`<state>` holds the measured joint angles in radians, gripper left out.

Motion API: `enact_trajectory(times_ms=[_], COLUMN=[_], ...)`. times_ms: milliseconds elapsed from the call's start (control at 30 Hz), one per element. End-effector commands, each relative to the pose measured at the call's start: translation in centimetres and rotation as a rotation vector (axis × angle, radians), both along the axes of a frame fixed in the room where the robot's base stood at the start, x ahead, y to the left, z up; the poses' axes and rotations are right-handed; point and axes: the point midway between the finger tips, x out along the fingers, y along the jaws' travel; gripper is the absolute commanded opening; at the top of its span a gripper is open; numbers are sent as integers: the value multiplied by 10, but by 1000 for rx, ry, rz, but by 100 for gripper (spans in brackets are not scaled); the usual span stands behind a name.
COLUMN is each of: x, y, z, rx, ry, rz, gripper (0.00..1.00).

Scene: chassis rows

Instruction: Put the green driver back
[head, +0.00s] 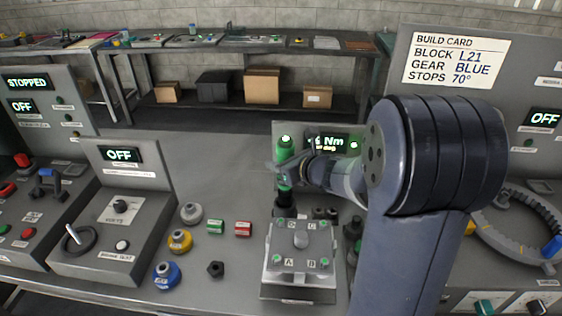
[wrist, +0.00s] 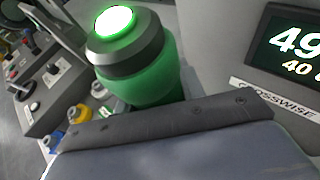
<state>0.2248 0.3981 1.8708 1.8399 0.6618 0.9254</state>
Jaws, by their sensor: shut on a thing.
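The green driver (head: 285,150) stands upright in the head view, behind a grey block (head: 301,240) with lettered corners. Its top is lit green. My gripper (head: 284,176) is shut on the driver's green body. In the wrist view the driver (wrist: 140,75) fills the upper middle, its lit cap facing the camera, and a gripper finger crosses below it. The driver's dark lower end reaches down close behind the block; I cannot tell whether it touches anything. The driver's holder cannot be made out.
A lit torque display (head: 330,143) is just right of the driver. Dark sockets (head: 325,213) stand behind the block. Grey, yellow and blue gears (head: 167,275), a green and a red small block (head: 243,229) and a black nut (head: 215,268) lie to the left. A ring fixture (head: 520,245) is right.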

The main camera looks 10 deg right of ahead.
Motion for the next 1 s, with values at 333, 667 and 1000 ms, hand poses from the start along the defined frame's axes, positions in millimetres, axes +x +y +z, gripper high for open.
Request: enact_trajectory(times_ms=[333, 667, 1000], x=[0, 0, 0], y=[0, 0, 0], z=[-15, -28, -41], rx=[0, 0, 0], ry=[-2, -2, -2], rz=[0, 0, 0], gripper=[0, 0, 0])
